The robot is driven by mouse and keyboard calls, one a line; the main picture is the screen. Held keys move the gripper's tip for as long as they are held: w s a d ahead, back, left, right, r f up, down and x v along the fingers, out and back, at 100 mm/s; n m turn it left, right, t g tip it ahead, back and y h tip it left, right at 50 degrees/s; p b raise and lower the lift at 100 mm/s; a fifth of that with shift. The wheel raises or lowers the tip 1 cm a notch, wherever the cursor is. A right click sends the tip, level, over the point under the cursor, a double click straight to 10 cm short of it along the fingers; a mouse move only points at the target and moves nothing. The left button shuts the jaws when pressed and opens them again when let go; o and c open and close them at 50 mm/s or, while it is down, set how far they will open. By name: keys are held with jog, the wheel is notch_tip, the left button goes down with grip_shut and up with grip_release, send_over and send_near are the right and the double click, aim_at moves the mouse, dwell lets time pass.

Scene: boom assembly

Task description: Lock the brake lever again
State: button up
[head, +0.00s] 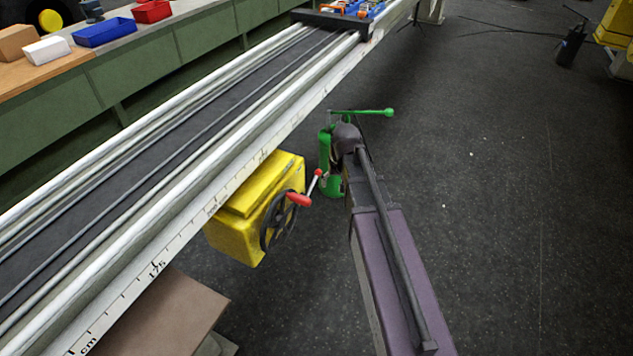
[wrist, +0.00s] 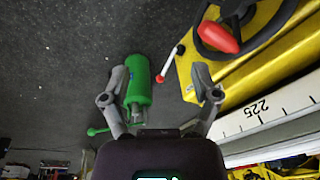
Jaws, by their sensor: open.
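The likely brake lever, a thin white rod with a red ball end (head: 316,180), sticks out from the yellow box beside its black handwheel. It also shows in the wrist view (wrist: 170,65), its red ball between the fingers in the picture. My gripper (wrist: 160,75) is open and empty, with its two fingers spread wide. I cannot tell how far the ball is in depth; no contact shows. In the head view my arm hides the fingers. The handwheel (head: 279,222) has a red grip (head: 299,199), also seen at upper right in the wrist view (wrist: 218,37).
The yellow box (head: 235,238) hangs at the side of a long rail (head: 150,265) with a centimetre scale. A green cylinder (head: 325,152) with a green-knobbed bar stands close to my arm; it also shows by the left finger (wrist: 138,85). Open dark floor lies right.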

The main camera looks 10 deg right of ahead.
aim_at(319, 171)
jog(key=w+d+f+t+b, duration=0.1)
jog(key=w+f+b, duration=0.3)
jog(key=w, duration=0.4)
jog(key=w+f+t+y+b, duration=0.1)
jog(key=w+f+b, duration=0.3)
jog(key=w, duration=0.5)
jog(key=w+d+f+t+b, duration=0.1)
jog(key=w+f+b, duration=0.4)
jog(key=w, duration=0.4)
jog(key=shift+d+m, duration=0.35)
jog(key=shift+m, duration=0.05)
jog(key=shift+w+f, duration=0.1)
jog(key=shift+w, duration=0.05)
jog(key=b+x, duration=1.2)
jog(key=x, duration=0.1)
jog(key=shift+w+a+f, duration=0.1)
jog(key=shift+a+f, duration=0.05)
jog(key=shift+a, duration=0.1)
grip_shut()
